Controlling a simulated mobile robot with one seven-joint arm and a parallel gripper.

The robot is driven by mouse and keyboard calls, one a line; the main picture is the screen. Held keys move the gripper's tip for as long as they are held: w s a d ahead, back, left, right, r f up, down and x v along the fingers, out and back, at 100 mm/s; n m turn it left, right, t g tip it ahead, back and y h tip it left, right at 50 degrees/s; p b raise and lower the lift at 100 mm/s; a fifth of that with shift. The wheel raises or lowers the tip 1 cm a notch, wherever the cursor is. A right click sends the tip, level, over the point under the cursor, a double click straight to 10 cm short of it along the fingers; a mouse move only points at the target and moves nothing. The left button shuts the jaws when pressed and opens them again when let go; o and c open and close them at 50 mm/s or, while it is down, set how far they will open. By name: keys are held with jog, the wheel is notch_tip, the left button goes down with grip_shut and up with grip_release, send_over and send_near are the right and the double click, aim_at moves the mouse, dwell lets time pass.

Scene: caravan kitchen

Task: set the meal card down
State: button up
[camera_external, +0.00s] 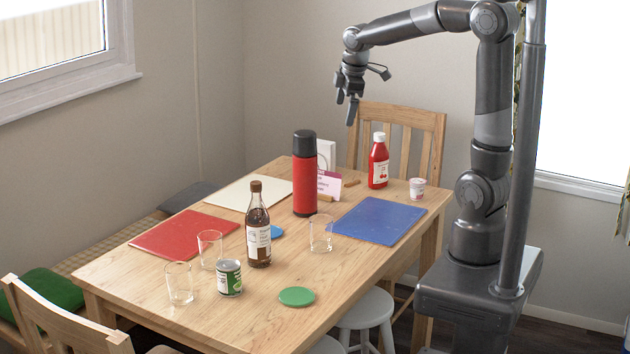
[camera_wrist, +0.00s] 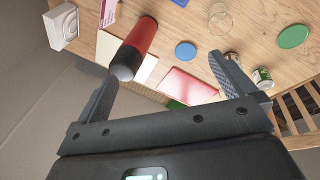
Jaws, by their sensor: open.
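The meal card (camera_external: 329,186), white and pink with printed lines, stands upright on the table, right beside the red flask (camera_external: 305,180). A small wooden piece shows at its foot; I cannot tell whether it holds the card. In the wrist view a pink and white piece that looks like the card (camera_wrist: 109,12) shows at the top edge, partly cut off. My gripper (camera_external: 346,104) is open and empty, high above the far side of the table and well apart from the card. In the wrist view its two fingers (camera_wrist: 162,70) are spread wide.
The table (camera_external: 180,328) bears a red mat (camera_external: 180,236), a blue mat (camera_external: 380,221), a cream mat, a sauce bottle (camera_external: 258,230), a ketchup bottle (camera_external: 378,163), a can (camera_external: 229,278), several glasses, a green coaster (camera_external: 297,296) and a yogurt pot (camera_external: 417,188). A white box (camera_wrist: 62,27) stands behind the flask.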

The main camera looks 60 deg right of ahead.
jog(key=s+a+m+t, duration=0.1)
jog(key=s+a+m, duration=0.1)
jog(key=s, duration=0.4)
jog(key=s+a+m+t, duration=0.1)
jog(key=s+a+m, duration=0.2)
jog(key=s, duration=0.4)
jog(key=s+a+m+y, duration=0.1)
jog(key=s+a+m, duration=0.2)
jog(key=s, duration=0.3)
jog(key=shift+s+a+f+t, duration=0.15)
jog(key=shift+s+f+t, duration=0.1)
jog(key=shift+t, duration=0.15)
